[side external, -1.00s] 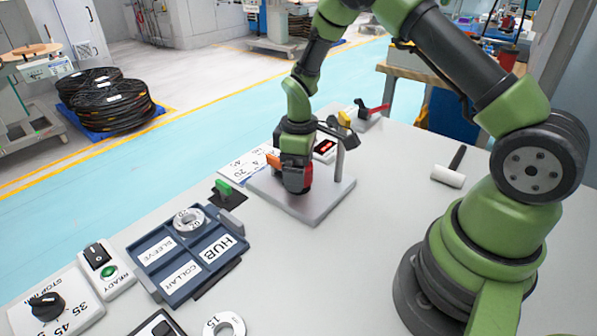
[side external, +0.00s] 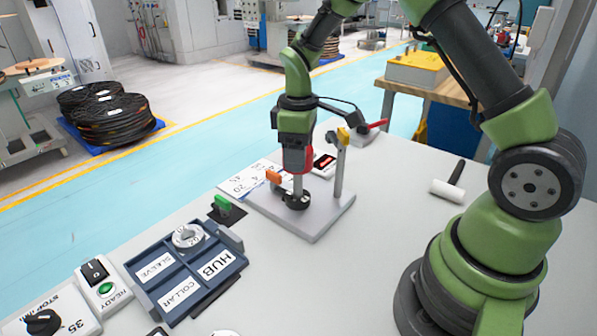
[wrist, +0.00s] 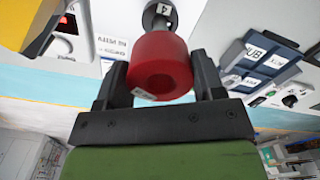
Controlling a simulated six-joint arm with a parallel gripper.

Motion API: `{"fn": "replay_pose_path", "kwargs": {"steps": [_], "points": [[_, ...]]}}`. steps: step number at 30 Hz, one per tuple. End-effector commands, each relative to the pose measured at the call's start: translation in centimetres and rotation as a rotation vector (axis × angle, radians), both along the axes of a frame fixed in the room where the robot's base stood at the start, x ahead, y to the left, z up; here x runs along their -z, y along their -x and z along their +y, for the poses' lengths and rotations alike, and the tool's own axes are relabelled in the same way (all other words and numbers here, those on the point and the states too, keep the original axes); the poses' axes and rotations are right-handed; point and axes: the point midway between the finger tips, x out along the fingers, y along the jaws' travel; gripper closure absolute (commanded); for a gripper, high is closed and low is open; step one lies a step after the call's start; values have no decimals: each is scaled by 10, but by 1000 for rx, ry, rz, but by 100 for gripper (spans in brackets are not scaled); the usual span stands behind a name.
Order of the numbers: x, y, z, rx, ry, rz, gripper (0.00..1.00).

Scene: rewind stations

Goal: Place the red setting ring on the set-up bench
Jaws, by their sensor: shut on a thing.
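The red setting ring (wrist: 150,62), a thick red collar with a hole, is between the two dark fingers of my gripper (wrist: 162,82) in the wrist view. In the side view my gripper (side external: 299,163) points down with the red ring (side external: 308,158) at its tips, raised above a grey plate (side external: 315,224). A steel spindle (side external: 298,184) rises below the ring from a dark round base (side external: 297,200) on the plate. I cannot tell whether the spindle's top is still inside the ring. No surface labelled as the set-up bench can be made out.
A blue tray (side external: 222,268) labelled SLEEVE, COLLAR and HUB holds a metal ring (side external: 187,236). A post with a yellow top (side external: 342,137) stands beside the spindle. A white-headed mallet (side external: 447,190) lies right. The table between plate and mallet is clear.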

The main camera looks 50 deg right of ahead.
Motion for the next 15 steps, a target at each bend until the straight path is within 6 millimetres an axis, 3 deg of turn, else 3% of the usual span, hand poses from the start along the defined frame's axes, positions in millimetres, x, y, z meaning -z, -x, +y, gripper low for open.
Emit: {"fn": "replay_pose_path", "kwargs": {"steps": [5,8,15], "points": [[-20,4,11,-62,0,0,68],[-16,15,36,-212,0,4,68],[3,65,102,-686,0,6,68]]}}
